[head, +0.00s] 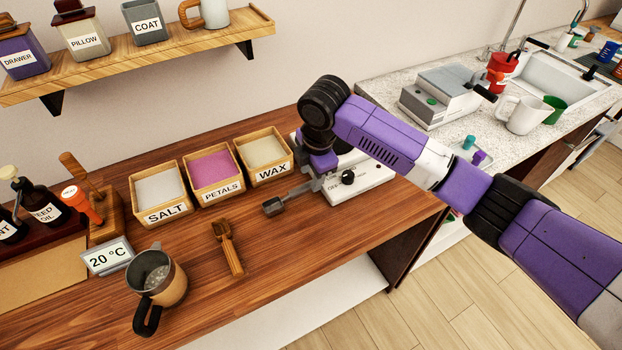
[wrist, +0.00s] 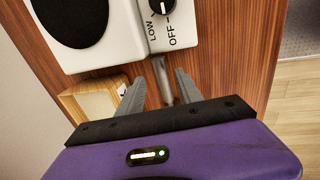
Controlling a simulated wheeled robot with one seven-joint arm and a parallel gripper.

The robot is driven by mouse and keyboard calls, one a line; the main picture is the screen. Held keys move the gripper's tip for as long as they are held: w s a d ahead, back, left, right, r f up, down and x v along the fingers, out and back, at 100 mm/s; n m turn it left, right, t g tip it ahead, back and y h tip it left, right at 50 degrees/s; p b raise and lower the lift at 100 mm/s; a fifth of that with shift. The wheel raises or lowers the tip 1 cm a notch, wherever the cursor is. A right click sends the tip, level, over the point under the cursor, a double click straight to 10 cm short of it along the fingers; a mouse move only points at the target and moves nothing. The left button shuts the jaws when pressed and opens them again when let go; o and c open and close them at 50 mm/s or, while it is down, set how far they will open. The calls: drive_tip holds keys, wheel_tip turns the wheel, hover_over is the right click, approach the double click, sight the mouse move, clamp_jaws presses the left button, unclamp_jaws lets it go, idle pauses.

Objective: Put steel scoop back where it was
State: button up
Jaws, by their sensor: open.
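The steel scoop (head: 273,206) lies on the wooden counter in front of the wax box, its dark grey bowl to the left and its handle running right toward the hotplate. My gripper (head: 312,177) is pointed down at the handle end, beside the hotplate. In the wrist view, my gripper's two grey fingers (wrist: 158,92) are spread apart. A thin grey rod, apparently the scoop handle (wrist: 165,83), shows between them. Whether a finger touches it I cannot tell. The scoop's bowl is not visible in the wrist view.
A white hotplate (head: 362,188) with its knob at OFF stands right beside my gripper. Boxes of salt (head: 160,191), petals (head: 213,173) and wax (head: 264,155) line the back. The counter's front right is clear.

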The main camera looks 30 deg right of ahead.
wheel_tip(320, 180, up, 10)
drive_tip(key=s+b, duration=0.1)
drive_tip(key=s, duration=0.1)
drive_tip(key=shift+a+f, duration=0.1)
drive_tip(key=shift+a, duration=0.05)
